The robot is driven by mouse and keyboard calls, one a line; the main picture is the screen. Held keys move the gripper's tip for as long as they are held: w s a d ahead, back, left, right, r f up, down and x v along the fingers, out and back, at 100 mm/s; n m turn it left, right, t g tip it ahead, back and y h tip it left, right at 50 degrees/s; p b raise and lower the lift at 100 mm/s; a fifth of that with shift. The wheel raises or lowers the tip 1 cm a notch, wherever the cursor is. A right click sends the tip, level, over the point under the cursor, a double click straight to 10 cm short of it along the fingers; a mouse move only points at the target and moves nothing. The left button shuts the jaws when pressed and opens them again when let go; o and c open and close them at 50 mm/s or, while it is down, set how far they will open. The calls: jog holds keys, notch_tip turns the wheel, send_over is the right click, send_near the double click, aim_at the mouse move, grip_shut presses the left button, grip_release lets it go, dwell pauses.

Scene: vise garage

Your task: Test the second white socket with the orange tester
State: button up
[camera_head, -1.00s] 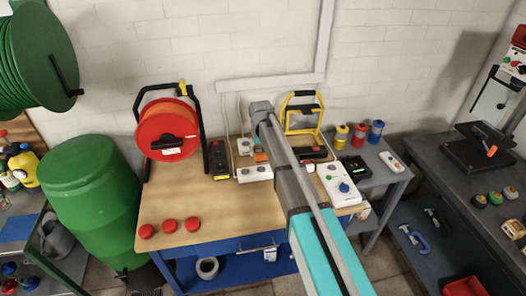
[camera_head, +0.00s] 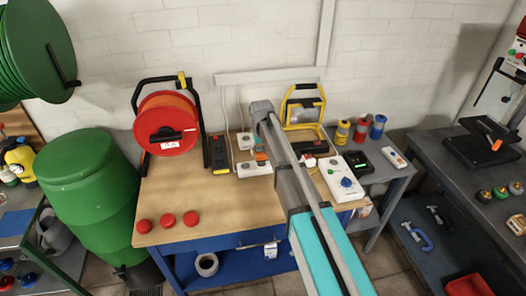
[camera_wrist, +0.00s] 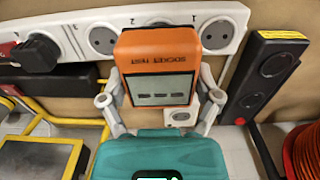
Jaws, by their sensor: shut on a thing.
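The orange tester (camera_wrist: 158,50), with a grey display showing dashes, is in my gripper (camera_wrist: 160,105). My gripper's fingers are shut on its two sides. In the head view the tester (camera_head: 261,157) is a small orange patch partly hidden by my arm. The white socket strip (camera_wrist: 72,38) runs across the top of the wrist view, with numbers by its sockets. I cannot tell whether the tester touches the strip. Bare sockets show on both sides of it.
A black plug (camera_wrist: 38,50) sits in the strip's left part in the wrist view. A black power strip (camera_head: 219,155), a red-orange cable reel (camera_head: 166,122), a yellow-framed lamp (camera_head: 303,108) and a white box with a blue knob (camera_head: 342,177) stand around. The bench's front left holds red buttons (camera_head: 167,221).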

aim_at(261, 158)
jog(key=shift+f+b, duration=1.15)
jog(key=shift+f, duration=0.25)
jog(key=shift+f+b, duration=0.6)
dwell(1.8)
jog(key=o, duration=1.1)
jog(key=shift+s+r, duration=0.1)
jog(key=shift+r, duration=0.05)
